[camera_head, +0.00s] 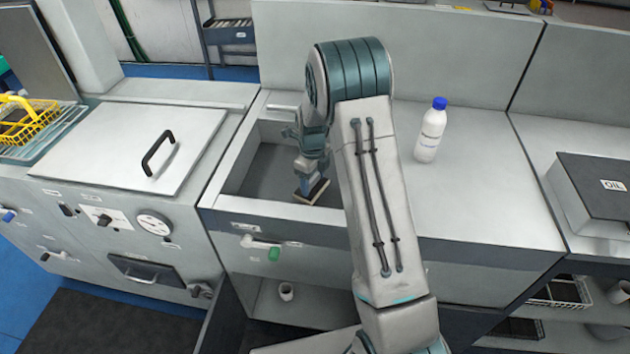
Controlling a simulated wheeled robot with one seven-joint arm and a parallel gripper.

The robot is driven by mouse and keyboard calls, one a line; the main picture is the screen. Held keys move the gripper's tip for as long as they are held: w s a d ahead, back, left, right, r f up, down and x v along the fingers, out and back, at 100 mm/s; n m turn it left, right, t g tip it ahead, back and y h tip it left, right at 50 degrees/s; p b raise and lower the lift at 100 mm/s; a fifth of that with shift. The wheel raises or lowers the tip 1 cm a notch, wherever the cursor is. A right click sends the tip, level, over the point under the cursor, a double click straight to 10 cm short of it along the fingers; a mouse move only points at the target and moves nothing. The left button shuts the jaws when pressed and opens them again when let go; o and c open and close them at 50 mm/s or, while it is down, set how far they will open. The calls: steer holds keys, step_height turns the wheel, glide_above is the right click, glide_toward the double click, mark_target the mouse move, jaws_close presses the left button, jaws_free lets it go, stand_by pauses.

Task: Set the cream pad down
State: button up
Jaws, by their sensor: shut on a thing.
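My gripper (306,188) reaches down into a recessed grey basin (255,180) in the counter. It is shut on a small flat pad (315,194) with a dark face and a cream edge, held tilted near the basin's front right. The view does not show whether the pad touches the basin floor or front wall. My arm covers the basin's right side.
A white bottle with a blue cap (430,135) stands on the counter right of my arm. A lidded unit with a black handle (130,145) is at left, with a yellow basket (28,122) beyond. A dark-topped oil box (600,190) is at right.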

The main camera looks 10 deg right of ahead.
steer(key=shift+f, duration=0.6)
steer(key=shift+f, duration=0.2)
steer(key=o, duration=0.9)
